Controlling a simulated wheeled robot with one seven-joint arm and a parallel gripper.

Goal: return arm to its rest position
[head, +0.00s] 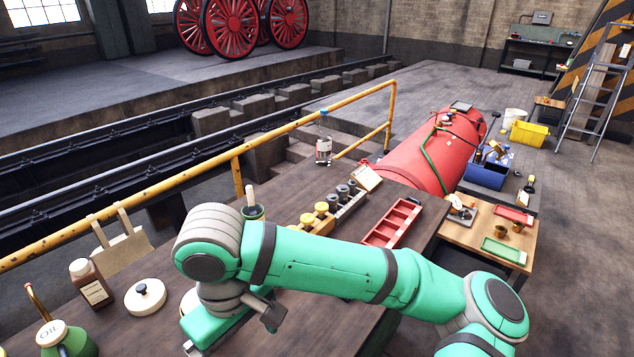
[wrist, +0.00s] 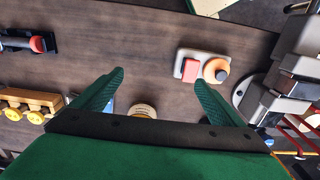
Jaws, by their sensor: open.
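My green arm (head: 330,265) reaches across the dark wooden bench (head: 335,310) in the head view, bent at the wrist. My gripper (wrist: 160,85) shows in the wrist view with its two green fingers spread apart and nothing between them. It hangs above the bench top. In the head view its fingertips are mostly cut off or hidden at the lower edge. A pale block (wrist: 202,66) with a red square and an orange round piece lies beyond the right finger. A round cream-coloured thing (wrist: 143,111) shows partly between the fingers, close to the gripper's body.
A brown bottle (head: 91,284), a white lid (head: 145,297) and an oil can (head: 66,338) stand left of my arm. A yellow railing (head: 290,128) runs along the bench's far side.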

